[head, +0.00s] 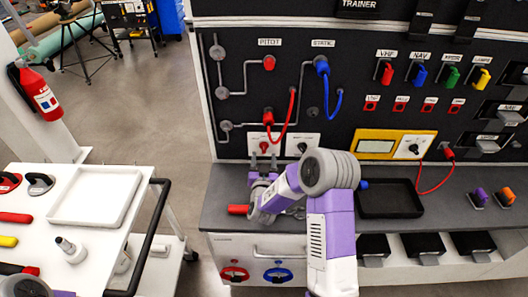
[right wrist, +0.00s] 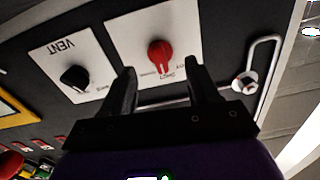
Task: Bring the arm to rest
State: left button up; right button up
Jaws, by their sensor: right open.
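My right arm (head: 331,230) comes up from the bottom of the head view and bends left over the grey ledge. Its right gripper (head: 264,161) points at the black panel, just below the red knob (head: 264,147). In the right wrist view the gripper (right wrist: 160,80) has its two dark fingers apart with nothing held. The red knob (right wrist: 161,56) shows beyond and between the fingertips, on a white plate; a gap is hard to judge. No left gripper shows.
The panel (head: 233,64) carries hoses and several switches. The ledge (head: 222,209) holds a red-handled tool (head: 239,210) and a black tray (head: 390,199). A white cart (head: 40,238) with tools stands left. A black knob (right wrist: 75,78) marked VENT sits beside the red one.

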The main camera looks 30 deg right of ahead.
jog(key=shift+s+a, duration=0.15)
jog(key=shift+s, duration=0.15)
jog(key=shift+r, duration=0.1)
